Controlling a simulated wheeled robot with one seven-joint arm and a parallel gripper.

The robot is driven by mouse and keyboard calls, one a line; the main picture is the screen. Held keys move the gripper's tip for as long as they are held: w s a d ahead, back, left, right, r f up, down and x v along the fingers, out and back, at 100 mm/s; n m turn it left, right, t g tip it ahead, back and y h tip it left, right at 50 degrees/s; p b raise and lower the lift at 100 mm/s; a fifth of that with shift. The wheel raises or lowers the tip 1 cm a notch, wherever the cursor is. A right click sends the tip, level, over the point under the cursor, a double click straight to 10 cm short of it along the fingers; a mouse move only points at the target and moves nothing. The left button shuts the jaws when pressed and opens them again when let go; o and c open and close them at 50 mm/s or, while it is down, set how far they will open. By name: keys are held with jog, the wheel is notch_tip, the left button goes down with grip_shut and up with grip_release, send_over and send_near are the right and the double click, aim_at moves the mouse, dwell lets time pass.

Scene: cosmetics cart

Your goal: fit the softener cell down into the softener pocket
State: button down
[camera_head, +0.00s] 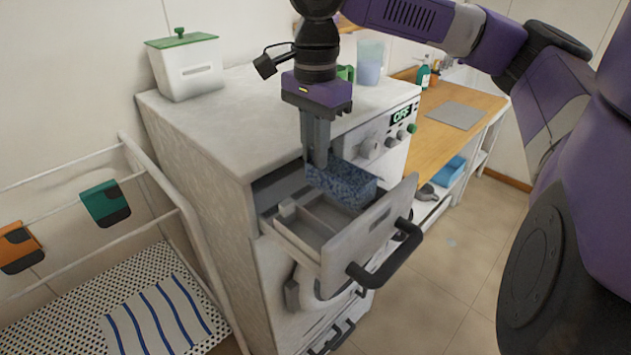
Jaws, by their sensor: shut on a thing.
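The softener cell, a blue speckled block (345,187), is in my gripper (318,160), which points down with its fingers at the block's left end. The block is at the back right of the open drawer (370,236) in the white machine. Its lower part is close to the drawer's compartments; I cannot tell whether it is above them or partly inside one. The drawer has a divider (318,222) and a small pale block-like part at its left. Which compartment is the softener pocket is not clear, and the block hides part of the drawer floor.
The drawer's front has a black handle (385,260). A white box with a green lid (186,65) and a clear cup (369,62) stand on top. A drying rack (165,190) is at the left.

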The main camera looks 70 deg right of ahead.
aim_at(340, 174)
notch_tip(340, 174, down, 8)
jog(key=shift+f, duration=0.1)
jog(key=c, duration=1.4)
grip_release()
